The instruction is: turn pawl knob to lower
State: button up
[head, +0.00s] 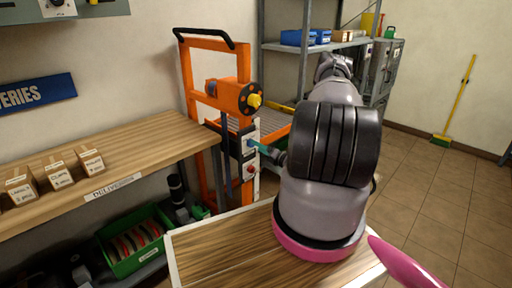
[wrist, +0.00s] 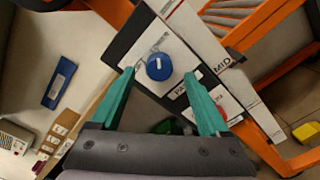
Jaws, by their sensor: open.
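The pawl knob is a round blue knob (wrist: 159,67) with a white pointer line, on a white plate fixed to a dark panel (wrist: 130,45).
A white strip marked MID (wrist: 222,62) runs beside the panel. A wooden bench (head: 150,148) with boxes is at left, shelving (head: 345,45) behind.

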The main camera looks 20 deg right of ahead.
jog(key=v, duration=0.8)
jog(key=shift+s, duration=0.15)
jog(key=s+a+r+n+g+y, duration=0.15)
jog(key=a+r+n+g, duration=0.25)
jog(key=a+r+n, duration=0.4)
jog(key=a+r+n+g+y, duration=0.3)
jog(key=a+r+n+g, duration=0.15)
jog(key=r, duration=0.65)
jog(key=a+r+n+g+y, duration=0.3)
jog(key=a+r+n+g, duration=0.15)
jog(key=r+n, duration=0.35)
jog(key=s+a+r+n+t+h, duration=0.1)
jog(key=s+a+r+n+h, duration=0.1)
jog(key=s+r+n+h, duration=0.4)
jog(key=s+a+r+n+t+h, duration=0.2)
jog(key=s+r+n+h, duration=0.3)
jog(key=s+r+n, duration=0.7)
jog(key=s+a+r, duration=0.1)
jog(key=s+r, duration=0.4)
jog(key=shift+s+a+h, duration=0.2)
jog(key=shift+s+h, duration=0.1)
jog(key=shift+h, duration=0.05)
